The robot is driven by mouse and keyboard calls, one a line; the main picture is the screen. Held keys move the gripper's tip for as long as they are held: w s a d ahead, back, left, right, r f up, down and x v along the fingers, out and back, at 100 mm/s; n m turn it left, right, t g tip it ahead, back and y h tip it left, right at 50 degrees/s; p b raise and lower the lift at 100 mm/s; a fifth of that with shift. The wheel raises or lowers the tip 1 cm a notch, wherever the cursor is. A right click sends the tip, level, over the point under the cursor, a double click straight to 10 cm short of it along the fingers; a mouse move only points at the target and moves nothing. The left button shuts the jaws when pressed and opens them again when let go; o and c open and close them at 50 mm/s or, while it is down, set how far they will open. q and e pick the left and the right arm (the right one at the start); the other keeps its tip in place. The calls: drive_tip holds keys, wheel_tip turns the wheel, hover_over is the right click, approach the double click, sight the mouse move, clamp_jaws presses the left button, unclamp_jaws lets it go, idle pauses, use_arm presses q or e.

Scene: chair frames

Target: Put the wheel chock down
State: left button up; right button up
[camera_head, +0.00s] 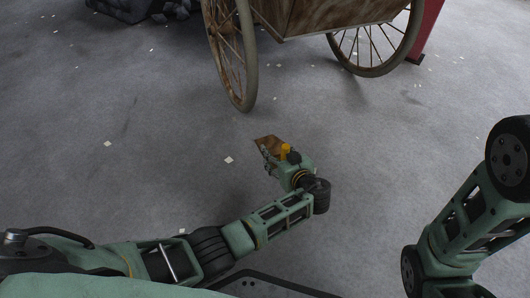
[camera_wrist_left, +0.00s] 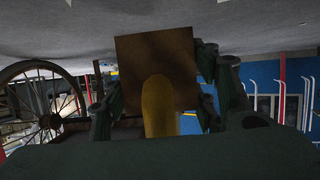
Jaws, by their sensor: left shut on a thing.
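The wheel chock (camera_head: 267,143) is a small brown block at the tip of my left gripper (camera_head: 272,154) in the head view. The left gripper is shut on it and points away from me, toward the cart's nearer wheel. In the left wrist view the chock (camera_wrist_left: 155,65) is a dark brown square face between the fingers (camera_wrist_left: 158,85). A yellow part covers its lower middle. I cannot tell how high the chock is above the floor. My right arm shows at the right edge of the head view, but its gripper is out of view.
A wooden cart (camera_head: 325,14) with two large spoked wheels stands ahead. Its nearer wheel (camera_head: 250,75) is just beyond the chock. A red object (camera_head: 427,30) is at the upper right and a dark heap (camera_head: 135,8) at the upper left. The grey floor (camera_head: 400,150) is mostly clear, with scattered pale scraps.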

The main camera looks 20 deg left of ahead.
use_arm(q)
drive_tip(key=b+x, duration=0.1)
drive_tip(key=x, duration=0.2)
drive_tip(key=f+b+x, duration=0.1)
drive_tip(key=b+x, duration=0.1)
drive_tip(key=x, duration=0.1)
drive_tip(key=s+b+x, duration=0.1)
drive_tip(key=b+x, duration=0.1)
drive_tip(key=x, duration=0.1)
drive_tip(key=shift+w+a+f, duration=0.3)
drive_tip(key=shift+a, duration=0.1)
wheel_tip(320, 180, down, 4)
drive_tip(key=b, duration=0.3)
drive_tip(key=shift+b, duration=0.4)
drive_tip(key=shift+r, duration=0.1)
drive_tip(key=o, duration=1.6)
drive_tip(key=shift+s, duration=0.1)
